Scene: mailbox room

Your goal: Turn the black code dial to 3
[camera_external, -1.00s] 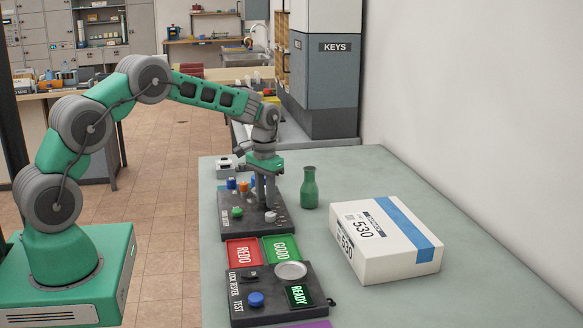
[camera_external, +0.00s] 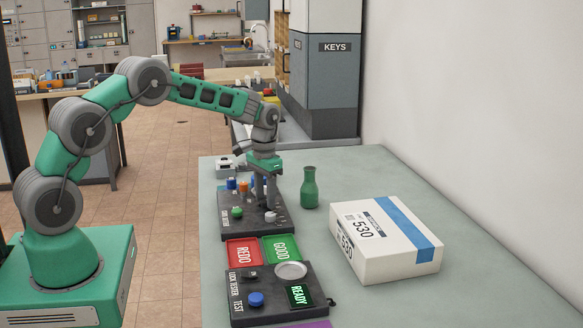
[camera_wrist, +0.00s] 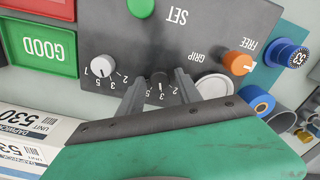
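The black code dial (camera_wrist: 158,78) is on the dark setter panel (camera_wrist: 205,25) in the wrist view, with numbers printed around it. My gripper (camera_wrist: 159,79) points down over it, with one finger on each side of the dial. Small gaps seem to show between the fingers and the dial, so it looks open. The dial's exact pointer direction is too small to read. In the external view my gripper (camera_external: 265,203) is low over the panel (camera_external: 240,226), and its fingers hide the black dial.
A white dial (camera_wrist: 102,67) sits beside the black one. A round grip button (camera_wrist: 214,87), orange knob (camera_wrist: 238,63) and green button (camera_external: 237,212) are nearby. A green bottle (camera_external: 309,188) and white parcel (camera_external: 385,240) stand to the right. Red (camera_external: 243,253) and green (camera_external: 281,249) trays lie nearer the camera.

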